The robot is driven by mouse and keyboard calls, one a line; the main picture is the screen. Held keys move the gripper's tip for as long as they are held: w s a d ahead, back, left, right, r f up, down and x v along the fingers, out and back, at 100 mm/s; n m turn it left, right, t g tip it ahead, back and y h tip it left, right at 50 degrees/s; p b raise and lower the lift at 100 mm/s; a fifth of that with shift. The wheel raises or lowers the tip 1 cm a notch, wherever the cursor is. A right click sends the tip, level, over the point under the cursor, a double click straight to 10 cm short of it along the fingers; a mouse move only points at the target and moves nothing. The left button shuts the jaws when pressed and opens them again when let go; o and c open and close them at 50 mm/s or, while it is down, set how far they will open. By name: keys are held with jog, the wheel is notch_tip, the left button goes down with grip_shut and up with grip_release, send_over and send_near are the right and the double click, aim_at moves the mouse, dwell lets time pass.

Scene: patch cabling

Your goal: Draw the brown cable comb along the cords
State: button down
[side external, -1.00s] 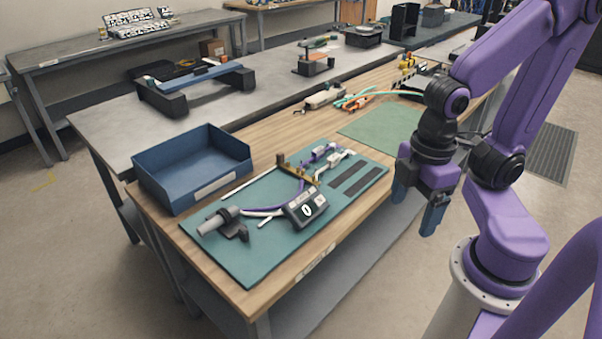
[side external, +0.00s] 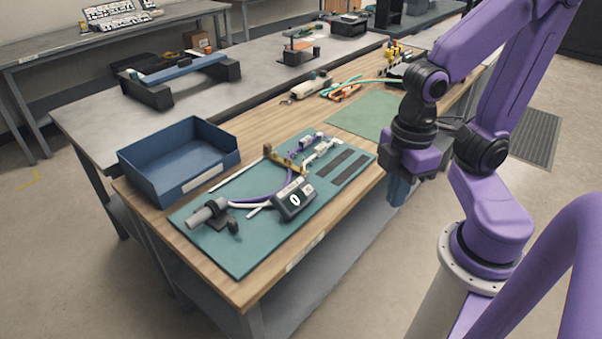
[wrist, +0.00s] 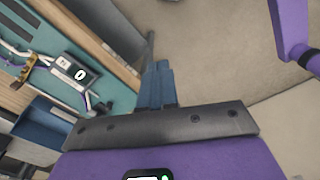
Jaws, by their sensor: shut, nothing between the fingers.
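The brown cable comb (side external: 287,163) lies across the cords on the teal mat (side external: 240,252), at the cords' far part. It also shows in the wrist view (wrist: 29,66). A purple cord (side external: 266,197) and a white cord (side external: 240,205) run from a grey cylinder (side external: 207,212) toward white and purple connectors (side external: 318,152). I cannot tell how the cords sit in the comb's teeth. My gripper (side external: 397,196) is off the table's front edge, right of the mat and well apart from the comb. Its blue fingers (wrist: 158,72) are shut and empty, pointing down.
A black box with a display (side external: 295,199) stands on the mat beside the cords. A blue open bin (side external: 205,185) is at the mat's left. Dark strips (side external: 350,168) lie on the mat's right. A green mat (side external: 365,117) and tools (side external: 342,90) lie farther back.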

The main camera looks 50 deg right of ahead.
jog(key=w+a+m+g+y, duration=0.1)
jog(key=w+a+m, duration=0.1)
jog(key=w, duration=0.9)
jog(key=w+a+m+y, duration=0.1)
jog(key=w+m, duration=0.2)
jog(key=w, duration=0.8)
jog(key=w+d+f+m+t+y, duration=0.1)
jog(key=w+d+f, duration=0.1)
jog(key=w+d, duration=0.35)
jog(key=w+d+f+m+y, duration=0.1)
jog(key=w+d+f, duration=0.15)
jog(key=w, duration=0.65)
jog(key=w+d+f+m+t, duration=0.2)
jog(key=w+d+f, duration=0.1)
jog(key=d, duration=0.9)
jog(key=w+d+f+m+t+y, duration=0.1)
jog(key=w+d+f, duration=0.3)
jog(key=d, duration=0.9)
jog(key=shift+w+m+t, duration=0.6)
jog(key=shift+w+t, duration=0.1)
jog(key=shift+t, duration=0.1)
jog(key=shift+a, duration=0.15)
